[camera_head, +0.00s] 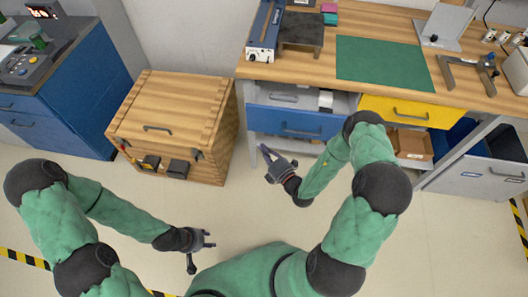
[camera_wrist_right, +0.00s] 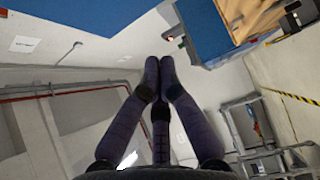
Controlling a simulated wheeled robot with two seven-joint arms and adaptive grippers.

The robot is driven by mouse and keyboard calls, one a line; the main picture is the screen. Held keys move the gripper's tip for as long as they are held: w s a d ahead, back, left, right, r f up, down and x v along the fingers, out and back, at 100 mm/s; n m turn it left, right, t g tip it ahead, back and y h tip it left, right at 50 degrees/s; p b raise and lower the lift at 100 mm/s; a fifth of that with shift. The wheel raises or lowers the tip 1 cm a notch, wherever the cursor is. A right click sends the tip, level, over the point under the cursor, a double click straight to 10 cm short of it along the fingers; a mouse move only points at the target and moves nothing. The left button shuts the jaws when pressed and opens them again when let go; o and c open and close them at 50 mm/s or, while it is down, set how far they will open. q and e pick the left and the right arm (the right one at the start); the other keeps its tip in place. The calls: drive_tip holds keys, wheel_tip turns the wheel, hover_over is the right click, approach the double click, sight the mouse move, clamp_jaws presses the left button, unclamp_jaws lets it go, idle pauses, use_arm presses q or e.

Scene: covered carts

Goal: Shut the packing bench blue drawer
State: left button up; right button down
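The packing bench (camera_head: 320,75) has a wooden top and stands at the back right in the head view. Its blue drawer (camera_head: 292,121) is pulled out, with a dark handle on its front and a white item inside. My right gripper (camera_head: 266,162) is in front of and below the drawer's left part, apart from it. In the right wrist view its fingers (camera_wrist_right: 160,64) meet at the tips with nothing between them. My left gripper (camera_head: 207,250) is low over the floor, away from the bench, its fingers spread and empty.
A yellow drawer (camera_head: 407,110) is right of the blue one, with a brown box (camera_head: 411,145) below it. A grey bin (camera_head: 480,176) sticks out at the right. A wooden chest (camera_head: 155,128) and a blue cabinet (camera_head: 75,90) stand left. The floor between is clear.

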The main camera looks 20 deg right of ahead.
drive_tip(key=b, duration=0.2)
approach(250, 122)
drive_tip(key=w+a, duration=0.2)
drive_tip(key=a, duration=0.2)
drive_tip(key=shift+w+d+f+b, duration=0.1)
drive_tip(key=shift+w+d+b, duration=0.3)
drive_tip(key=shift+w+d, duration=0.35)
drive_tip(key=shift+w+d+f+b, duration=0.1)
drive_tip(key=shift+w+d+b, duration=0.35)
drive_tip(key=shift+w, duration=0.55)
drive_tip(key=shift+d, duration=0.1)
drive_tip(key=shift+d, duration=0.1)
